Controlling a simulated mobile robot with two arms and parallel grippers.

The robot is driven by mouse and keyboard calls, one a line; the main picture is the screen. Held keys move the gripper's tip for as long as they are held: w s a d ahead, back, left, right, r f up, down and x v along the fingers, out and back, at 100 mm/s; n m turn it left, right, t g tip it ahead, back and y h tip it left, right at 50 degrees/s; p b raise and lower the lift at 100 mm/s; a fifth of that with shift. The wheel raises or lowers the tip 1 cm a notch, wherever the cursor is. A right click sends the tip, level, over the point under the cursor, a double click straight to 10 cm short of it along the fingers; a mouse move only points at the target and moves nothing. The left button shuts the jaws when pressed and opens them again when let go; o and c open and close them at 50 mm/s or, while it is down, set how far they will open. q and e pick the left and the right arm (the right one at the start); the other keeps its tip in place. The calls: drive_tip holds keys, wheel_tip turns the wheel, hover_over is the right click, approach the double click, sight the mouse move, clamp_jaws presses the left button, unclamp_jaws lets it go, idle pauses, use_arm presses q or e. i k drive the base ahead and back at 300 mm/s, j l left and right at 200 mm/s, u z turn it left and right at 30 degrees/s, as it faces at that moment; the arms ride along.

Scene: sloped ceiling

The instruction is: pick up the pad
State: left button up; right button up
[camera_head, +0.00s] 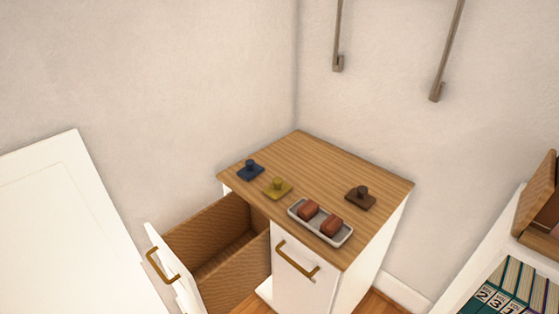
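Nothing in view is plainly a single pad. Three small square pieces with a round knob on top lie on the wooden cabinet top (317,158). The dark blue one (250,170) is near the left corner, the yellow one (278,188) is near the front left edge, and the dark brown one (360,198) is toward the right. A light grey tray (294,210) holding two reddish-brown rounded objects (320,218) sits by the front edge. Neither of my grippers is in view.
An open, seemingly empty drawer (215,240) with a brass handle juts out below the cabinet's left part. A closed white front (300,275) is beside it. A white shelf with books (515,285) stands at the right. Two metal brackets hang on the wall above.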

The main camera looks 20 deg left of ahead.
sight(252, 169)
drive_tip(key=u, duration=0.85)
